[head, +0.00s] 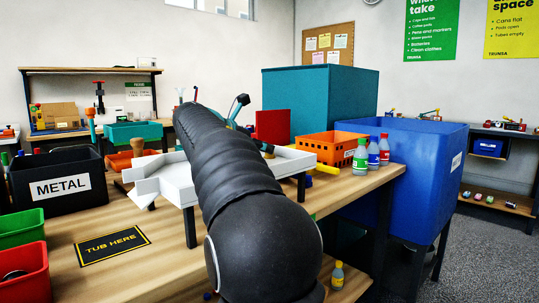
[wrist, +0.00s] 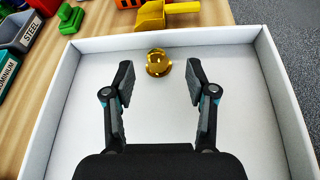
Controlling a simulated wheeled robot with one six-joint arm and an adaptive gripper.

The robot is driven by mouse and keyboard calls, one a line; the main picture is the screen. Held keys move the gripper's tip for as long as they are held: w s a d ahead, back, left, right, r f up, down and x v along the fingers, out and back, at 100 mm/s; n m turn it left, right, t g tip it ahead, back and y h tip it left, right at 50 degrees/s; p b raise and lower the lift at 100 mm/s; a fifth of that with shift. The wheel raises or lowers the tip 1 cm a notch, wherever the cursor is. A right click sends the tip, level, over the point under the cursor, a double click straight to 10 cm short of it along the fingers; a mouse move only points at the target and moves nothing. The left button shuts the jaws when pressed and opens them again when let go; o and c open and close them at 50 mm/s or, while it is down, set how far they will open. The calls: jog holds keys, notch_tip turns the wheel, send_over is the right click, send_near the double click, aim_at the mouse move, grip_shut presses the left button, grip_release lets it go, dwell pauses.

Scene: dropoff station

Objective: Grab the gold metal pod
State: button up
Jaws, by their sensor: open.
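The gold metal pod (wrist: 158,63) sits in a white tray (wrist: 88,100) in the wrist view, near the tray's far wall. It is shiny and round. My gripper (wrist: 158,76) is open, with one finger to the left of the pod and one to the right. The pod lies about level with the fingertips or slightly beyond them, with gaps on both sides. The fingers do not appear to touch it. In the head view my dark arm hides much of the white tray (head: 172,181), and the pod does not show there.
A black METAL bin (head: 57,181), a red bin (head: 25,275) and a "TUB HERE" mat (head: 112,246) are to the left. An orange crate (head: 332,149), small bottles (head: 373,152) and a large blue bin (head: 420,165) are to the right. The tray walls surround my gripper.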

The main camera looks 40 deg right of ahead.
jog(key=shift+x, duration=2.85)
jog(key=shift+w+a, duration=0.1)
jog(key=shift+w, duration=0.1)
jog(key=c, duration=0.9)
